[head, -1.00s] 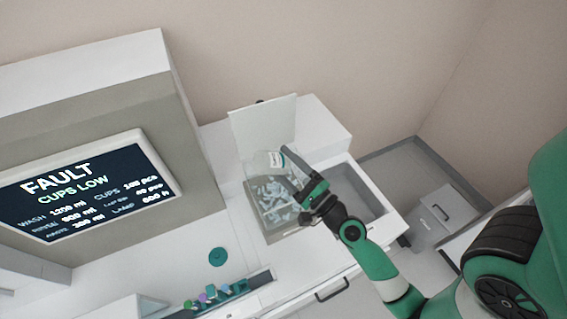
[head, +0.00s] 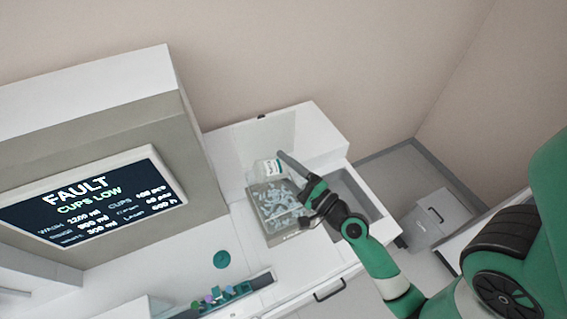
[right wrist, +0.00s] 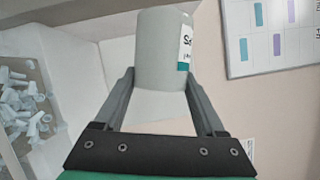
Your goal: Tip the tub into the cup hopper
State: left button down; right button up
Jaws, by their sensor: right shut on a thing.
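The tub (head: 266,171) is a small pale container with a white and teal label. My right gripper (right wrist: 161,75) is shut on it, with one finger on each side, as the right wrist view shows. In the head view the tub is over the back edge of the cup hopper (head: 284,238), an open-topped clear-walled bin. Many small pale cups (head: 279,203) lie in the hopper; they also show at the left of the right wrist view (right wrist: 24,108). The tub's mouth is not clearly visible, so I cannot tell how far it is tipped. My left gripper is not in view.
An upright pale lid (head: 272,137) stands behind the hopper. A grey recessed basin (head: 362,199) is to its right. A screen (head: 90,205) at left reads "FAULT CUPS LOW". A rack of coloured items (head: 222,294) and a teal disc (head: 221,259) are in front.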

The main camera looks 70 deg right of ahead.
jog(key=shift+r+n, duration=0.1)
jog(key=shift+n, duration=0.2)
jog(key=shift+n+g+p, duration=0.4)
jog(key=shift+n+p, duration=0.2)
jog(key=shift+p, duration=0.1)
jog(key=shift+n+p, duration=0.6)
jog(key=shift+n+g+y+p, duration=0.3)
jog(key=shift+n+g+p, duration=0.1)
jog(key=shift+n+p, duration=0.35)
jog(key=shift+f, duration=0.2)
